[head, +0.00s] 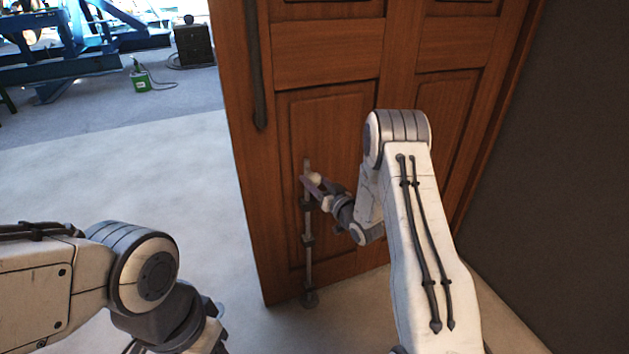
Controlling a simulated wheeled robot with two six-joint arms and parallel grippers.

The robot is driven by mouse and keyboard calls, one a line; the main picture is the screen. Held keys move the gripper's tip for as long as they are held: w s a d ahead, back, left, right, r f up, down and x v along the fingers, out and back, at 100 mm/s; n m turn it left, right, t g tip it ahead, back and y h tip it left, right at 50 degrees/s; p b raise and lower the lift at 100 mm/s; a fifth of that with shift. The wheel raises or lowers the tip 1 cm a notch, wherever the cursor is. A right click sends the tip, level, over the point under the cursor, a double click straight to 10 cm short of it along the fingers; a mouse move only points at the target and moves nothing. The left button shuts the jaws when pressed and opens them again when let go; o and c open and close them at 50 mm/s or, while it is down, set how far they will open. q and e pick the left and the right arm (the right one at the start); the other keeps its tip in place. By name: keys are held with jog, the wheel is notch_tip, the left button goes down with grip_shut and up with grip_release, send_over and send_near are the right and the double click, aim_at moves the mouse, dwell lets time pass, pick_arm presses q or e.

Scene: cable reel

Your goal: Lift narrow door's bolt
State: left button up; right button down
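The narrow door (330,130) is brown panelled wood and fills the middle of the head view. Its bolt (308,262) is a thin grey vertical rod low on the door, with brackets along it and its lower end close to the floor. My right gripper (309,184) is at the upper end of the bolt, touching or just in front of it. Its fingers are small here, and I cannot tell whether they are closed on the rod. My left gripper (208,345) is low at the bottom left, away from the door and mostly cut off by the frame edge.
A long dark vertical handle (256,70) is on the door's left side. A dark wall (560,190) stands at the right. Pale floor (120,190) lies open left of the door. Blue metal frames (80,45), a black box (194,45) and a green can (140,80) are farther back.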

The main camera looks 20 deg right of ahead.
aim_at(315, 174)
notch_tip(315, 174, up, 8)
jog(key=p, duration=0.4)
jog(key=shift+f, duration=0.15)
jog(key=shift+c, duration=1.6)
grip_release()
jog(key=shift+s+f, duration=0.1)
jog(key=shift+s, duration=0.05)
jog(key=v, duration=1)
jog(key=shift+d, duration=0.1)
